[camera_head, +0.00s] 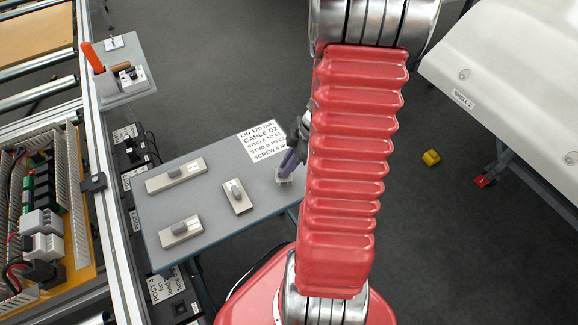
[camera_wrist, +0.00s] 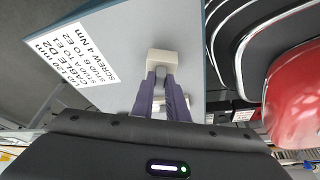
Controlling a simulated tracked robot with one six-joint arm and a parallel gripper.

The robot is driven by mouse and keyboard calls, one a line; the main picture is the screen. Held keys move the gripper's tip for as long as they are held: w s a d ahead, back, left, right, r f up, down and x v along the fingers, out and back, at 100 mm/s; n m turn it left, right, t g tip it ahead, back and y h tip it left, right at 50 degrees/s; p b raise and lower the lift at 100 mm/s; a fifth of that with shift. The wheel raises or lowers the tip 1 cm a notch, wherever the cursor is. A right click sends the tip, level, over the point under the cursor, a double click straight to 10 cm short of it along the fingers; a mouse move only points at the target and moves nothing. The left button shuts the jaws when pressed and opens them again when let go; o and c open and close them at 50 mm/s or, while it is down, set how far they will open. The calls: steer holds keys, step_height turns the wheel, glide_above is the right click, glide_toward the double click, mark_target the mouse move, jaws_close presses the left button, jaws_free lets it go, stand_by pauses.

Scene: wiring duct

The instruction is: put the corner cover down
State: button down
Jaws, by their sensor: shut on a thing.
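My gripper (camera_wrist: 165,84) has purple fingers and is shut on a small beige-grey block, the corner cover (camera_wrist: 164,60), in the wrist view. The cover is at the fingertips over the grey table top (camera_wrist: 125,40). I cannot tell whether it touches the table. In the head view my gripper (camera_head: 287,166) is at the table's right part, partly hidden behind my red arm. The cover (camera_head: 284,179) shows small just below the fingers there.
Several beige duct pieces with grey knobs lie on the table (camera_head: 215,220): a long one (camera_head: 177,175), a middle one (camera_head: 238,197) and a front one (camera_head: 180,231). A printed sheet (camera_head: 262,143) lies at the back right. A wiring panel (camera_head: 45,200) stands left.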

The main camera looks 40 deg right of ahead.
steer(key=shift+f, duration=0.6)
steer(key=c, duration=1.7)
jaws_free()
steer(key=shift+c, duration=0.2)
steer(key=shift+r, duration=0.1)
steer(key=v, duration=1.2)
steer(key=shift+w+a, duration=0.1)
